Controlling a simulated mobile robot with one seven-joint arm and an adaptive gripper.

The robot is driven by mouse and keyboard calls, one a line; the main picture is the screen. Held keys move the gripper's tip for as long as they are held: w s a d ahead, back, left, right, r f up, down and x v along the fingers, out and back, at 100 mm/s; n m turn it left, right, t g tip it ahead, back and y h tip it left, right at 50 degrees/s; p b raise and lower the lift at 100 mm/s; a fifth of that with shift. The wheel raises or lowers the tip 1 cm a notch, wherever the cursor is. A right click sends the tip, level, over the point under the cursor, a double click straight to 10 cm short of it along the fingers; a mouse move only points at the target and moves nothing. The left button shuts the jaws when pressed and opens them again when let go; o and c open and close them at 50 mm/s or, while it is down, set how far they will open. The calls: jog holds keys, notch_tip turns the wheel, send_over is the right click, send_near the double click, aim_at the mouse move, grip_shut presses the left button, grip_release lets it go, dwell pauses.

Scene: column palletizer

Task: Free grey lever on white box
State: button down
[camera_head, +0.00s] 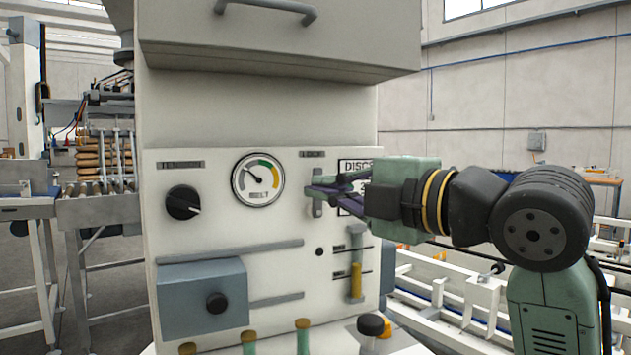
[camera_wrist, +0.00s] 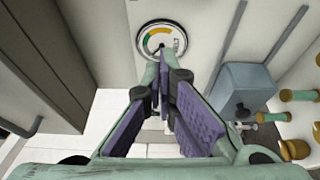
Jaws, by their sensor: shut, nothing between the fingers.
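The white box (camera_head: 225,235) fills the middle of the head view. On its front, under a small label at the upper right, a narrow upright grey lever or its plate (camera_head: 317,209) shows behind my fingertips. My gripper (camera_head: 312,190) reaches in from the right, with its fingers shut and empty at that grey part. The fingers hide much of it, and I cannot tell whether they touch it. In the wrist view my purple-padded gripper (camera_wrist: 164,72) converges below the gauge, and the lever is hidden.
On the panel are a round gauge (camera_head: 258,180), a black knob (camera_head: 183,203), a blue-grey box (camera_head: 203,298) with a black knob, and a yellow sight tube (camera_head: 356,280). A grey hood (camera_head: 280,45) overhangs above. Several green posts stand along the bottom.

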aim_at(319, 173)
jog(key=p+x, duration=0.2)
jog(key=x, duration=0.8)
jog(key=shift+r+p, duration=0.1)
jog(key=shift+p, duration=0.3)
jog(key=d, duration=0.1)
jog(key=w+d+p, duration=0.1)
jog(key=d, duration=0.1)
jog(key=shift+d, duration=0.3)
jog(key=shift+w+d, duration=0.15)
jog(key=shift+d, duration=0.05)
jog(key=shift+w+d+m, duration=0.15)
jog(key=shift+d+m, duration=0.25)
jog(key=shift+m, duration=0.4)
jog(key=shift+w+d+m+t+y+b, duration=0.1)
jog(key=shift+d+m+t+y+b, duration=0.05)
jog(key=shift+m+t+y+b, duration=0.15)
jog(key=d+m, duration=0.1)
jog(key=m, duration=0.1)
jog(key=w+d+m+t+b, duration=0.1)
jog(key=m, duration=0.1)
jog(key=shift+d+t+b, duration=0.1)
jog(key=shift+t+b, duration=0.2)
jog(key=d+m, duration=0.1)
jog(key=m, duration=0.1)
jog(key=d+m+t+b, duration=0.1)
jog(key=m, duration=0.1)
jog(key=w+d+m+t+b, duration=0.1)
jog(key=m, duration=0.1)
jog(key=shift+f+h, duration=0.4)
